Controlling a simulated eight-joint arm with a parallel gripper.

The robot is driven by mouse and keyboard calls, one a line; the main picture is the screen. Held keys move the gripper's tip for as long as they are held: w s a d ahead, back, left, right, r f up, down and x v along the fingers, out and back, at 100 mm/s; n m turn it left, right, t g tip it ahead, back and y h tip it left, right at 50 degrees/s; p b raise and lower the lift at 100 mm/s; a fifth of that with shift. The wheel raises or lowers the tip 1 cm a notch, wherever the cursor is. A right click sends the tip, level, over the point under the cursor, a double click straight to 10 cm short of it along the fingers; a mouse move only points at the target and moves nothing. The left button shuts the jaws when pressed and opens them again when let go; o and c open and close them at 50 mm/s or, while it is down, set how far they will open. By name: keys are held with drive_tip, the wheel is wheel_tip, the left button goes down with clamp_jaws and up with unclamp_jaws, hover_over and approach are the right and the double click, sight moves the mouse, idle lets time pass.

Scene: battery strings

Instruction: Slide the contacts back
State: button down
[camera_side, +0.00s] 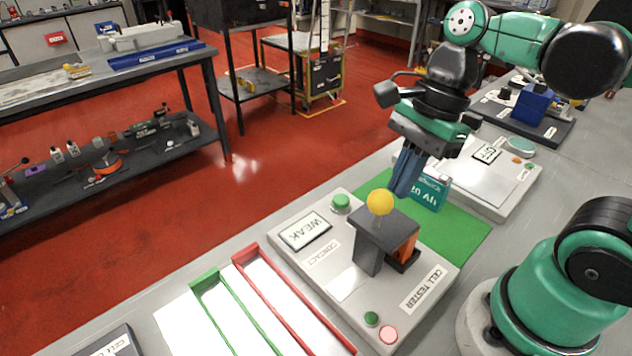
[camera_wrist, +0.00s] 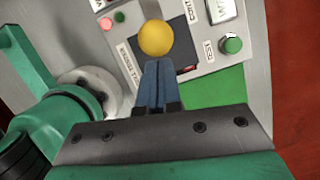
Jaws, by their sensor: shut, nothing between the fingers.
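The cell tester (camera_side: 345,288) is a light grey panel whose display (camera_side: 305,230) reads WEAK. A dark contact block (camera_side: 369,251) stands on it, topped by a yellow ball knob (camera_side: 380,202). The knob is also in the wrist view (camera_wrist: 156,38). An orange piece (camera_side: 405,246) shows under the block's right side; most of it is hidden. My gripper (camera_side: 402,190) is shut and empty, pointing down just right of the knob in the side view. In the wrist view my fingertips (camera_wrist: 156,64) lie close to the knob; I cannot tell whether they touch it.
A teal block marked Ah (camera_side: 430,192) stands behind my fingers by the green mat (camera_side: 458,230). A green button (camera_side: 341,202) is beside the display. Green (camera_side: 205,284) and red (camera_side: 250,258) rails lie left. Another grey panel (camera_side: 485,175) stands behind. The mat's front is clear.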

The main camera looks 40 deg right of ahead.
drive_tip(key=shift+a, duration=2.7)
drive_tip(key=shift+d, duration=0.1)
drive_tip(key=d, duration=0.4)
drive_tip(key=shift+s+d+r, duration=0.2)
drive_tip(key=shift+s+r, duration=0.2)
drive_tip(key=v, duration=1)
drive_tip(key=w+f+n+t+h, duration=0.1)
drive_tip(key=w+f+n+t, duration=0.2)
drive_tip(key=f+n, duration=0.3)
drive_tip(key=w+f+n+t+h, duration=0.2)
drive_tip(key=w+f+n+t, duration=0.1)
drive_tip(key=n, duration=1.1)
wheel_tip(320, 180, down, 3)
drive_tip(key=shift+w+d+r+t, duration=0.1)
drive_tip(key=shift+w+d+t, duration=0.3)
drive_tip(key=shift+w, duration=0.45)
